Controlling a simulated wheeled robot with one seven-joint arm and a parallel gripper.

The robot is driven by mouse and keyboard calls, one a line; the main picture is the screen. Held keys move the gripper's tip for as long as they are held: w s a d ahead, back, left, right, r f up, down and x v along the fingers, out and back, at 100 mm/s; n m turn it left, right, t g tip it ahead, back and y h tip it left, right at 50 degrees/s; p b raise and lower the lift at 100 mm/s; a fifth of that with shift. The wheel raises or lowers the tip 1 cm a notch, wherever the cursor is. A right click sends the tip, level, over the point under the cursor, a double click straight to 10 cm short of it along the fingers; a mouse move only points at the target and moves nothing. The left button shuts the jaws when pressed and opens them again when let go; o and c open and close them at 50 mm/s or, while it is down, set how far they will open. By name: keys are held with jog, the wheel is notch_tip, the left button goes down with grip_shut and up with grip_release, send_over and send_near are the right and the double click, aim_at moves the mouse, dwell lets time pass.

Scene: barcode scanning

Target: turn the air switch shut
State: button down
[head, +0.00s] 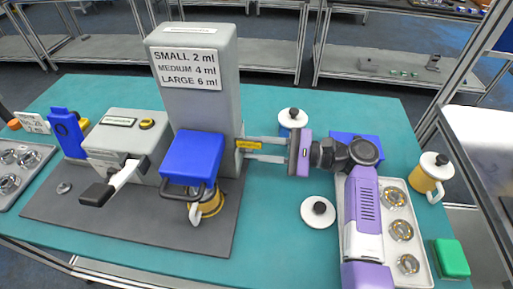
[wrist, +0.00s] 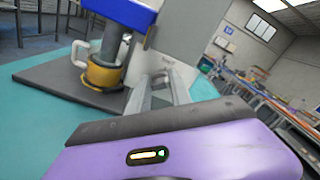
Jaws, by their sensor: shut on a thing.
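The tall grey machine (head: 208,120) stands on the dark mat, with a size sign on its front and a blue block low on it. In the wrist view, my gripper (wrist: 166,82) meets the grey machine's side; the switch's position cannot be read there.
A yellow mug (head: 208,205) is under the blue block. A white lid (head: 319,211) lies below my arm, and a lidded mug (head: 293,121) stands behind my gripper. A tray (head: 417,245) of metal rings and a green block (head: 451,258) are at right.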

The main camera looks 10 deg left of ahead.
dwell(0.4)
jog(key=c, duration=1.2)
grip_release()
jog(key=shift+d, duration=0.15)
jog(key=d+b, duration=0.1)
jog(key=d, duration=0.6)
jog(key=shift+s+d, duration=0.15)
jog(key=shift+d, duration=0.1)
